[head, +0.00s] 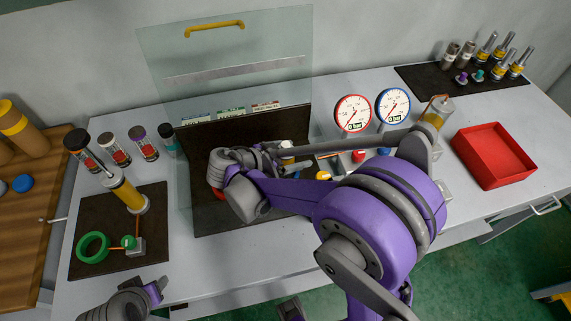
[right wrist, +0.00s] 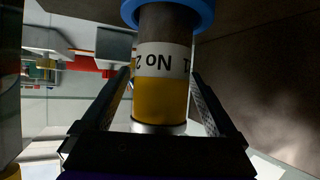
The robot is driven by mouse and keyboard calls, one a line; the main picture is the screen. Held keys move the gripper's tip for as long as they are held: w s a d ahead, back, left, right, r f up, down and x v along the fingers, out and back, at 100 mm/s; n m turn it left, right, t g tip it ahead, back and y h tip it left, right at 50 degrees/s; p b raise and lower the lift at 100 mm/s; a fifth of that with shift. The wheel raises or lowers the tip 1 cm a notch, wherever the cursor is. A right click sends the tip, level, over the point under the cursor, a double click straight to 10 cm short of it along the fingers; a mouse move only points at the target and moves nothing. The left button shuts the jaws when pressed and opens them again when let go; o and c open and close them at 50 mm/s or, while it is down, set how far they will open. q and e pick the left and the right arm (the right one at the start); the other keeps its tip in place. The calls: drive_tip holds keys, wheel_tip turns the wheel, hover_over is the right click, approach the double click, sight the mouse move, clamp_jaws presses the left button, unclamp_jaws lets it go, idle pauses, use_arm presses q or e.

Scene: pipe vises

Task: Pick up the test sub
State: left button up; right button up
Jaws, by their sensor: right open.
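A cylinder with a yellow band (right wrist: 160,98), a white label and a blue ring fills the middle of the right wrist view; it looks like the test sub, but its label is only partly readable. My right gripper (right wrist: 160,100) is open, with one finger on each side of the cylinder. I cannot tell whether the fingers touch it.
A left stand holds a yellow cylinder (head: 125,192) beside a green ring (head: 92,247). Several capped cylinders (head: 115,150) stand behind it. Red (head: 352,113) and blue (head: 392,105) gauges stand at the back. A red tray (head: 493,155) and a mat with fittings (head: 440,80) are right.

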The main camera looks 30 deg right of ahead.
clamp_jaws()
idle(0.4)
drive_tip(key=shift+r, duration=0.1)
